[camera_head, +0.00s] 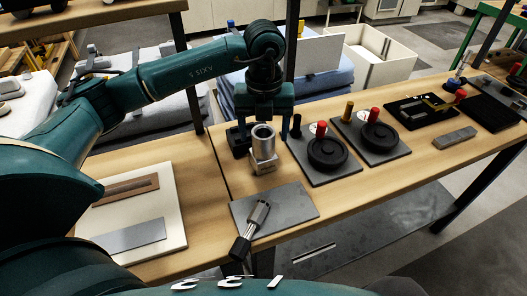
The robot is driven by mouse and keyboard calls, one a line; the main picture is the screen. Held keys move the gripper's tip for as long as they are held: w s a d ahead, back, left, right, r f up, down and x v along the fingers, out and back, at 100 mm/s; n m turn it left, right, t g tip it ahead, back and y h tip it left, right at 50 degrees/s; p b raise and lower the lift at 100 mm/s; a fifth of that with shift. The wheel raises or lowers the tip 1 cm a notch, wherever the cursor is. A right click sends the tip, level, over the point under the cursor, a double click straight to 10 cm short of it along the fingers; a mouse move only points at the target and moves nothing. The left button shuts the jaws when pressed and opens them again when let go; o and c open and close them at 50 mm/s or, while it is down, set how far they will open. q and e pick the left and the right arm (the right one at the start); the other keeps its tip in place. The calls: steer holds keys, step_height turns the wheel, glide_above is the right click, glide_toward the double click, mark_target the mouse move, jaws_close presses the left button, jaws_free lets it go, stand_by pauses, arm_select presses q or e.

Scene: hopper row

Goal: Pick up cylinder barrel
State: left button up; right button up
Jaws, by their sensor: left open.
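The cylinder barrel (263,146) is a silver, upright, open-topped tube on a square base. It stands on the wooden table at the middle of the head view. My left gripper (266,132) comes down from above, open, with one dark finger to the left of the barrel and the other to its right. I cannot tell whether either finger touches it. The barrel's top opening and front are visible; its back is hidden. My right gripper is not in view.
A grey mat (298,201) in front of the barrel carries a metal rod with a black end (242,246). Dark plates with black discs (327,152) stand close to the right. A white board (172,190) with two flat strips lies left. Dark upright posts rise behind the table.

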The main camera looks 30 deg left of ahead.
arm_select(q)
steer(key=shift+f, duration=1.35)
steer(key=shift+c, duration=0.4)
jaws_close()
